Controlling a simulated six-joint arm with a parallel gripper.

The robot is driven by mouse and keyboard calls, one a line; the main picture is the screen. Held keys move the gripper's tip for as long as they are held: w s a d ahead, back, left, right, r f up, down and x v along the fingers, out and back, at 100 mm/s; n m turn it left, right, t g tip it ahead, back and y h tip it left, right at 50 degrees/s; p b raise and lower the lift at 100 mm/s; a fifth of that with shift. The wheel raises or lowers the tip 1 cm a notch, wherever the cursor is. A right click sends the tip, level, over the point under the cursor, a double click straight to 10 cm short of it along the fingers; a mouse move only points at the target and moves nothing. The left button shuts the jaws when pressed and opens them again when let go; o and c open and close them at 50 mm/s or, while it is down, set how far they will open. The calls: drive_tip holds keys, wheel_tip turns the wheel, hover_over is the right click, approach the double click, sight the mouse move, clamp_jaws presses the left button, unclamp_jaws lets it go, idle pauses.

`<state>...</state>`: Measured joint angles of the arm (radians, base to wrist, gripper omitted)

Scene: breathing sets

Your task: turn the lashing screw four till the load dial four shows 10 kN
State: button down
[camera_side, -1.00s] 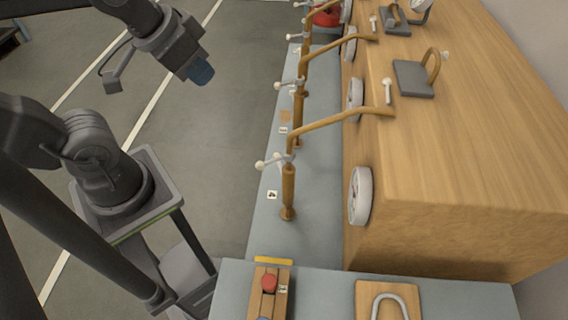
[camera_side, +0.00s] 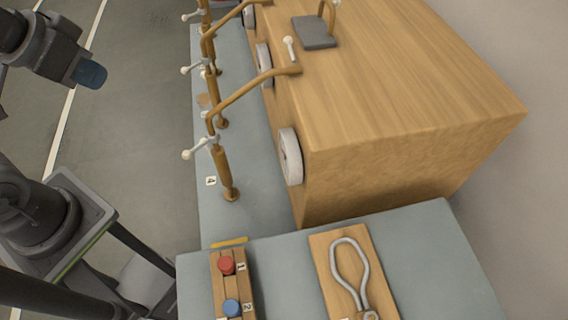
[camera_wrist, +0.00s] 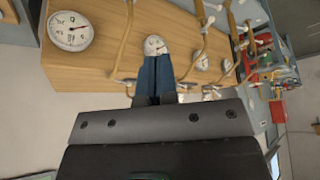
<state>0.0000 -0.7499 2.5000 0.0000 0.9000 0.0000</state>
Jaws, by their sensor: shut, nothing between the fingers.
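Lashing screw four (camera_side: 225,172) is an upright copper-coloured rod beside the tag marked 4 (camera_side: 210,181). A white-knobbed cross handle (camera_side: 201,147) is near its top, and a bent bar runs from there to the wooden box. The nearest white dial (camera_side: 291,157), level with this screw, is edge-on in the side view, so its face is hidden. In the wrist view a large dial (camera_wrist: 70,31) at upper left has a thin needle; its figures are too small to read. My gripper (camera_side: 91,74) is shut and empty, left of the screws and apart from them. Its blue fingers (camera_wrist: 156,72) touch each other.
The big wooden box (camera_side: 400,110) stands right of the screw row. More screws and dials continue toward the back. In front are a block with red and blue buttons (camera_side: 230,285) and a board with a metal loop (camera_side: 350,270).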

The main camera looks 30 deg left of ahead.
drive_tip(key=c, duration=1.8)
unclamp_jaws()
drive_tip(key=shift+o, duration=2.1)
drive_tip(key=shift+w+f, duration=0.1)
drive_tip(key=o, duration=0.5)
drive_tip(key=w+a+f+n+g+h, duration=0.1)
drive_tip(key=w+f+g+h, duration=0.2)
drive_tip(key=w+f+g, duration=0.2)
drive_tip(key=shift+w+a+f, duration=0.3)
drive_tip(key=shift+w+a, duration=0.1)
drive_tip(key=shift+w, duration=0.2)
drive_tip(key=n+g+h, duration=0.2)
drive_tip(key=h, duration=0.2)
hover_over(202, 142)
drive_tip(key=s+a, duration=0.3)
drive_tip(key=s, duration=0.1)
wheel_tip(202, 142, down, 7)
drive_tip(key=w+a+f+n+t+h, duration=0.1)
drive_tip(key=a+f+n+t+h, duration=0.25)
drive_tip(key=f, duration=0.75)
drive_tip(key=w+a+f+n+t+h, duration=0.1)
drive_tip(key=a+f+n+t+h, duration=0.3)
drive_tip(key=f, duration=0.6)
drive_tip(key=shift+m+g+h, duration=0.25)
drive_tip(key=shift+m+g, duration=0.1)
drive_tip(key=shift+g, duration=0.4)
drive_tip(key=x, duration=1.2)
drive_tip(key=shift+s+d+f, duration=0.1)
drive_tip(key=shift+d+f, duration=0.05)
drive_tip(key=shift+d, duration=0.2)
